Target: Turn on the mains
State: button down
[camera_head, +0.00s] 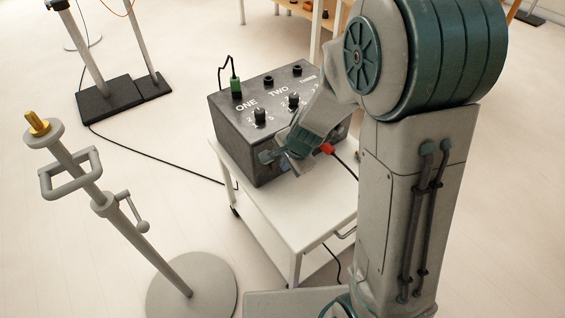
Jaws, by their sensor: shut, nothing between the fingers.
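A dark grey control box (232,148) with white lettering ONE, TWO and a partly hidden third word sits on a white trolley (262,182). Its top carries black knobs (260,116) and sockets, with a green plug (236,88) in the socket by ONE. My gripper (272,157) is shut and empty at the box's front face, low and near its middle; I cannot tell whether it touches. A red connector (327,149) with a black cable shows at the front, right beside my gripper. No mains switch can be made out; my gripper and arm hide part of the front face.
A grey stand (122,215) with a brass tip, a handle and a round base stands at the left. Another stand with black base plates (108,98) is behind it. A black cable crosses the floor to the trolley. Open floor lies at the far left.

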notch_tip(320, 180, up, 8)
jog(key=p, duration=0.3)
jog(key=shift+s+d, duration=0.35)
jog(key=s+d+r+n+h+p, duration=0.1)
jog(key=s+d+r+n+p, duration=0.4)
jog(key=s+r, duration=0.3)
jog(key=s+d+r+n+h+p, duration=0.1)
jog(key=s+d+r+n+p, duration=0.3)
jog(key=s+r, duration=0.5)
notch_tip(320, 180, up, 6)
jog(key=n+p, duration=0.2)
jog(key=shift+d+f+g+p, duration=0.15)
jog(key=shift+d+g+p, duration=0.2)
jog(key=shift+g+p, duration=0.05)
